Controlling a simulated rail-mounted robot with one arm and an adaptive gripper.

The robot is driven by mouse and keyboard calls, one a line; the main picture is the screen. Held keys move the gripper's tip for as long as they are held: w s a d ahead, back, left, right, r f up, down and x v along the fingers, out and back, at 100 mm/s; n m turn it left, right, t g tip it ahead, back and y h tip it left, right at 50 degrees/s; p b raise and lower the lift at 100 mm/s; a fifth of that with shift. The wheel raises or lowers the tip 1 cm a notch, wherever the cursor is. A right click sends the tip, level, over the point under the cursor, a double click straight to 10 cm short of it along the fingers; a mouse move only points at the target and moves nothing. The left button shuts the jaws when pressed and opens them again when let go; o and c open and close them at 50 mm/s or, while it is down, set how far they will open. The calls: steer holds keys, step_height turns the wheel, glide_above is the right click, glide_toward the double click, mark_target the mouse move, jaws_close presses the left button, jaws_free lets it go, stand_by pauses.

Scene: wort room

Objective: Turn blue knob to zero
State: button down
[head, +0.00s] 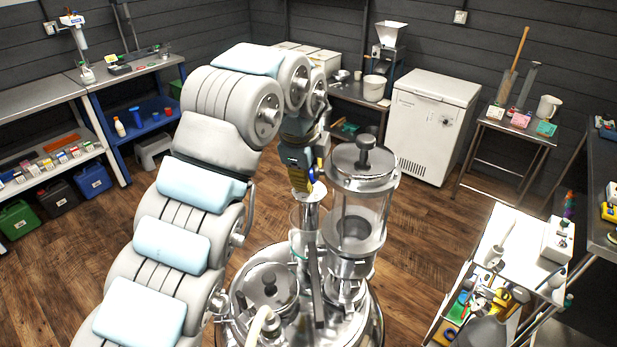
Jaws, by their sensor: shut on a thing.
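My gripper (303,183) points down over the steel vessel (362,318) in the middle of the head view. Its fingers are shut at the top of a narrow steel fitting (309,212), left of the glass cylinder.
The glass cylinder (357,222) with a steel lid stands close right of my gripper. A round steel lid (270,284) with a black knob and a pale hose lie in front. A loaded trolley (512,228) stands at right, a white chest freezer (430,125) behind. Wooden floor is clear between.

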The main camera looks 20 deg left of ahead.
stand_by(0.4)
steer(key=c, duration=0.7)
jaws_free()
steer(key=shift+o, duration=0.2)
steer(key=shift+p, duration=0.3)
